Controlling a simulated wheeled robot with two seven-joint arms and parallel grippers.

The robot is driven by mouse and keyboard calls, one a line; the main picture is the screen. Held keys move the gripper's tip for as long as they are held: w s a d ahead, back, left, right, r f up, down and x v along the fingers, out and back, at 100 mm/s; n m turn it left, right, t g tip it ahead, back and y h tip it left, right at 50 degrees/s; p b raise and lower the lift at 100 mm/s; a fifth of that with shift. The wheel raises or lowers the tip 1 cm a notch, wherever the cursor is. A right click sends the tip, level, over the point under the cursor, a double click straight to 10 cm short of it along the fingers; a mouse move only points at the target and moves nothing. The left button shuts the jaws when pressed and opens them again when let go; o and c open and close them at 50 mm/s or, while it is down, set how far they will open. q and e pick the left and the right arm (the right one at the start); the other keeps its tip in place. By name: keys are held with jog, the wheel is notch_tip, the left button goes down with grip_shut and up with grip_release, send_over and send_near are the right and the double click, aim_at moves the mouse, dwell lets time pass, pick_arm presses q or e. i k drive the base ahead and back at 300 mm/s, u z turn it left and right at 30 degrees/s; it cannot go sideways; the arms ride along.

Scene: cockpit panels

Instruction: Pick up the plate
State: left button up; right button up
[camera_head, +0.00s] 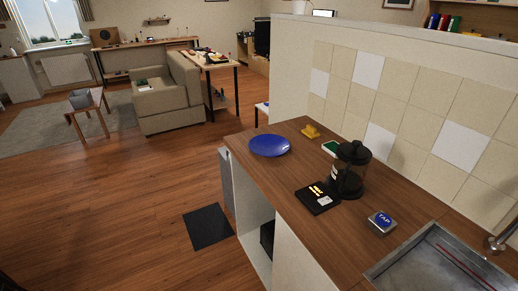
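A blue plate (269,145) lies flat on the wooden counter (262,172), close to the counter's far left corner. Its rim faces up and nothing rests on it. Neither my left gripper nor my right gripper shows in the head view, so their openings cannot be seen.
A black French press (349,170), a dark box (317,198), a blue-topped tin (381,222), a green-and-white item (330,148) and a yellow item (311,131) stand on the counter. A metal sink (430,262) is at the near right. Wooden floor (110,215) lies open at left, with a dark mat (208,227).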

aim_at(263, 145)
jog(key=u, duration=1)
jog(key=i, duration=0.9)
jog(key=z, duration=2.5)
